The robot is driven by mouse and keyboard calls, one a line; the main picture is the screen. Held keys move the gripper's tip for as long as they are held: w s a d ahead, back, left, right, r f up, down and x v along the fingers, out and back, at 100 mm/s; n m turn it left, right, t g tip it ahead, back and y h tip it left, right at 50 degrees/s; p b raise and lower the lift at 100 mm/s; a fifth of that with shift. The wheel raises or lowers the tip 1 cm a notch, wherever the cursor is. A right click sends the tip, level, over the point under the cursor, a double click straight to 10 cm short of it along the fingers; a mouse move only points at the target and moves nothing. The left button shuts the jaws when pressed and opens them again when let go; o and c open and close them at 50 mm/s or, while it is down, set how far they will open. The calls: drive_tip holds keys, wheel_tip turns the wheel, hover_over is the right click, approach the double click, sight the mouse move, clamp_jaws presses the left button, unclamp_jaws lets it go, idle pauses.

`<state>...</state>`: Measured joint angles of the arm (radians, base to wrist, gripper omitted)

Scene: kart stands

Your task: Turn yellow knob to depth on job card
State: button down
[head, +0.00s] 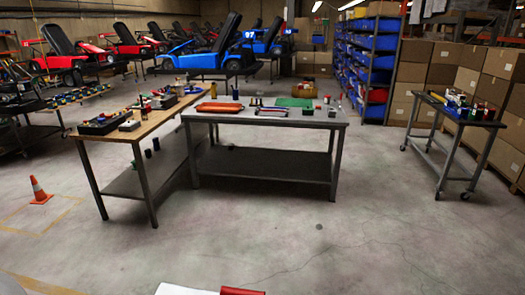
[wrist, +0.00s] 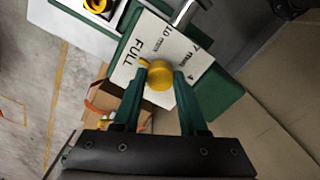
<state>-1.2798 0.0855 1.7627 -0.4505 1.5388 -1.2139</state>
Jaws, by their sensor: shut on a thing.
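In the wrist view, the yellow knob (wrist: 160,76) stands on a white dial plate (wrist: 127,72) fixed to a green body (wrist: 222,98). The plate reads FULL on its left, with mm marks along the upper and right side, partly cut by the angle. A small yellow nub on the knob's upper left lies near the word FULL. My gripper (wrist: 160,80) has its two green fingers shut on the knob, one on each side. The head view does not show the knob or my gripper. I cannot make out a readable job card.
In the wrist view, a black and yellow round part (wrist: 98,5) lies at the top left, and a metal bar (wrist: 186,12) above the plate. In the head view, a grey table (head: 335,122), a wooden bench (head: 140,132) and a cart (head: 455,112) stand on open floor.

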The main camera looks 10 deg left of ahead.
drive_tip(key=shift+m, duration=0.4)
drive_tip(key=m, duration=0.4)
drive_tip(key=shift+m, duration=0.4)
drive_tip(key=m, duration=1.2)
drive_tip(key=shift+m, duration=0.3)
drive_tip(key=m, duration=0.5)
drive_tip(key=shift+m, duration=0.4)
drive_tip(key=shift+c, duration=2.2)
unclamp_jaws()
